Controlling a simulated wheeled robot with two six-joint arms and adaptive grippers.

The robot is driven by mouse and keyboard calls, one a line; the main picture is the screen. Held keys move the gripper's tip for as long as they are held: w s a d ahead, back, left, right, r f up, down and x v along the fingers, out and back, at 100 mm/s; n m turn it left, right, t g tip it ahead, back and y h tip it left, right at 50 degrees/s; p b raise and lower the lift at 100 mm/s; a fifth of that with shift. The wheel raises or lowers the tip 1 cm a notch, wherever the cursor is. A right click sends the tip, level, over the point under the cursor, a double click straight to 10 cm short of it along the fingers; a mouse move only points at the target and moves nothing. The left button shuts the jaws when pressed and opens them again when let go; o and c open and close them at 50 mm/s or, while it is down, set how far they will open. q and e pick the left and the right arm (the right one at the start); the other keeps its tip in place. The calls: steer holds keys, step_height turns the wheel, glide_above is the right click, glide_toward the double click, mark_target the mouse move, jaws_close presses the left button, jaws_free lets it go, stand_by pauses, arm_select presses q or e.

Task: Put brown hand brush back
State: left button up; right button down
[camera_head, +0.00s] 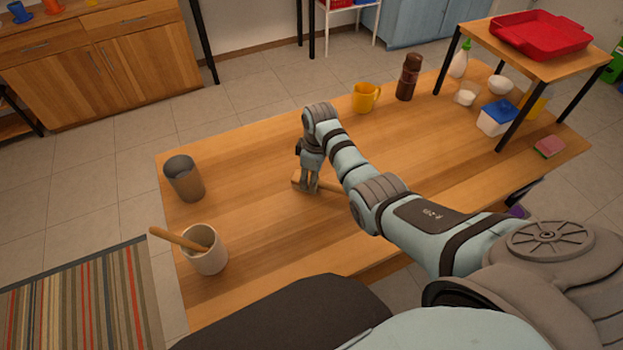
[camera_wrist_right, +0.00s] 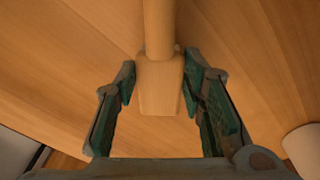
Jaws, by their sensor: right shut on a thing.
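The brown hand brush (camera_head: 329,187) is light wood, low over or on the table, partly hidden behind my right gripper (camera_head: 311,188). In the right wrist view, the brush's wooden block (camera_wrist_right: 160,92) lies between the two fingers of my right gripper (camera_wrist_right: 160,80), and its handle runs away toward the top edge. The right gripper is shut on the brush. I cannot see bristles, nor tell whether the brush touches the table. My left gripper is not in view.
On the wooden table (camera_head: 260,225) stand a grey cup (camera_head: 184,180), a pale cup (camera_head: 207,254) with a wooden stick, a yellow mug (camera_head: 365,98) and a brown grinder (camera_head: 408,77). A small raised shelf (camera_head: 565,65) with a red tray (camera_head: 541,36) stands at right. The table's left middle is clear.

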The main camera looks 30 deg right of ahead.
steer(key=shift+w, duration=0.2)
steer(key=shift+f, duration=0.1)
steer(key=c, duration=1)
jaws_free()
steer(key=shift+s, duration=0.1)
steer(key=shift+c, duration=0.2)
step_height(320, 180, up, 12)
steer(key=p, duration=0.3)
steer(key=shift+s+d+r, duration=0.2)
steer(key=shift+s+d, duration=0.1)
steer(key=shift+s, duration=0.15)
